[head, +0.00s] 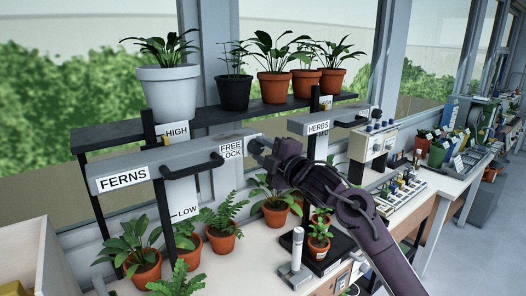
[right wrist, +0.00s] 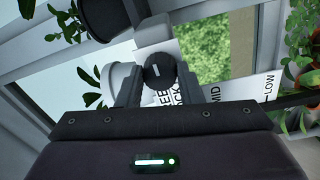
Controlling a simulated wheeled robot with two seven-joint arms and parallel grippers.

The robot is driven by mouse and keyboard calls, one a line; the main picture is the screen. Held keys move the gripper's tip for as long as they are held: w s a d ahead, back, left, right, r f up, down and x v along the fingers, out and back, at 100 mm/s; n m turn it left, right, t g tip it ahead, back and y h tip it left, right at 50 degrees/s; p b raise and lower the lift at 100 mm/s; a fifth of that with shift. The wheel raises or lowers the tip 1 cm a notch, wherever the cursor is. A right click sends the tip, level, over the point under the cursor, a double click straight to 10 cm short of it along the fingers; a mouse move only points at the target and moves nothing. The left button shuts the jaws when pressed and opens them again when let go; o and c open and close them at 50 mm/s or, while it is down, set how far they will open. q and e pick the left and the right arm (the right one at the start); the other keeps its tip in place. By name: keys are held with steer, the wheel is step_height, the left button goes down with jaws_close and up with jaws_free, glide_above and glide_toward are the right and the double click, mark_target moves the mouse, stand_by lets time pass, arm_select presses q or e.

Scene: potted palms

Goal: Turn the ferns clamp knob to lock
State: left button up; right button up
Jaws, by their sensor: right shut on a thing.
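The ferns clamp knob (right wrist: 158,71) is dark and round with a short white mark on its face. In the right wrist view it sits between the two fingers of my right gripper (right wrist: 157,88), which is shut on it. In the head view my right gripper (head: 262,152) meets the right end of the grey bar labelled FERNS (head: 122,178), and the knob is mostly hidden there. The FREE / LOCK label (head: 231,148) is just left of the gripper. In the right wrist view this label (right wrist: 165,96) is partly covered by the fingers. My left gripper is not in view.
A black shelf (head: 110,131) behind holds several potted plants. More potted ferns (head: 222,238) stand on the bench below the bar. The HERBS bar (head: 318,127) and a cream control box (head: 372,142) are to the right.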

steer(key=o, duration=1)
steer(key=b+v, duration=0.3)
steer(key=v, duration=0.4)
steer(key=shift+s+d, duration=0.25)
steer(key=shift+s, duration=0.1)
steer(key=shift+f, duration=0.1)
